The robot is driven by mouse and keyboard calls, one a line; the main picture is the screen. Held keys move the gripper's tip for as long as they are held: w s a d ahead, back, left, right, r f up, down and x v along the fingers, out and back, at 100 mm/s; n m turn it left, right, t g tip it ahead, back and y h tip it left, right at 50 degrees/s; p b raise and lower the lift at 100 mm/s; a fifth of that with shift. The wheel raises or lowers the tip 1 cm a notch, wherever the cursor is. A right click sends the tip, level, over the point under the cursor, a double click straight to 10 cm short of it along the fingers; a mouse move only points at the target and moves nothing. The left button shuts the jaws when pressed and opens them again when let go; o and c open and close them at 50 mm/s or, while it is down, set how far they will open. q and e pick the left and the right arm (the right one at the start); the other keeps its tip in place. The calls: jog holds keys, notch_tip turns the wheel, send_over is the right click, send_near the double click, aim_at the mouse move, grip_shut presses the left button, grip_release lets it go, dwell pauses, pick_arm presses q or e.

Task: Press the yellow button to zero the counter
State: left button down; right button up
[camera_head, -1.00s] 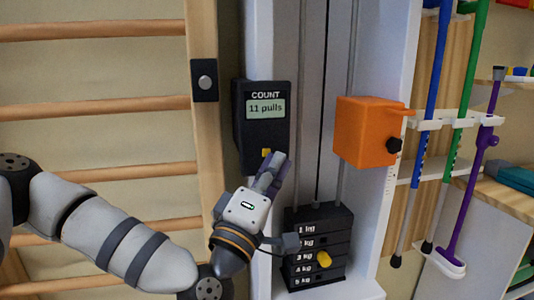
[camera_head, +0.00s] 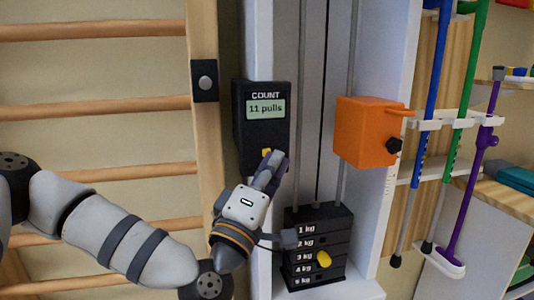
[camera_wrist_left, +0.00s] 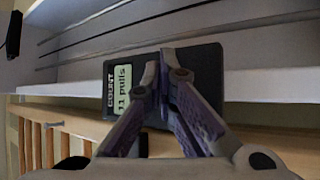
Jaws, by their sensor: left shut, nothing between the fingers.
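The black counter box (camera_head: 262,128) is fixed to the white upright, and its display (camera_head: 266,109) reads "11 pulls". The yellow button (camera_head: 266,152) is low on its front face, partly covered by my gripper in the head view. My left gripper (camera_head: 276,157) is shut and empty, its fingertips at the button; I cannot tell whether they touch it. In the left wrist view the shut fingers (camera_wrist_left: 158,65) lie in front of the counter box (camera_wrist_left: 206,72) and hide the button. My right gripper is in neither view.
An orange box (camera_head: 364,132) with a black knob stands to the right of the counter. A weight stack (camera_head: 318,240) with a yellow pin is below. Wooden wall bars (camera_head: 100,104) are at left, and crutches (camera_head: 428,110) hang at right.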

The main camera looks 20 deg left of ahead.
pick_arm(q)
jog(key=shift+w+a, duration=0.25)
jog(key=shift+w, duration=0.15)
dwell(0.7)
jog(key=shift+s+d, duration=0.5)
jog(key=shift+s, duration=0.25)
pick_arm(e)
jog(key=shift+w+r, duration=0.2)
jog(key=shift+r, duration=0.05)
pick_arm(q)
jog(key=s+d, duration=0.1)
jog(key=s+d+p, duration=0.1)
jog(key=s, duration=0.2)
jog(key=shift+s+d, duration=0.1)
jog(key=shift+d, duration=0.3)
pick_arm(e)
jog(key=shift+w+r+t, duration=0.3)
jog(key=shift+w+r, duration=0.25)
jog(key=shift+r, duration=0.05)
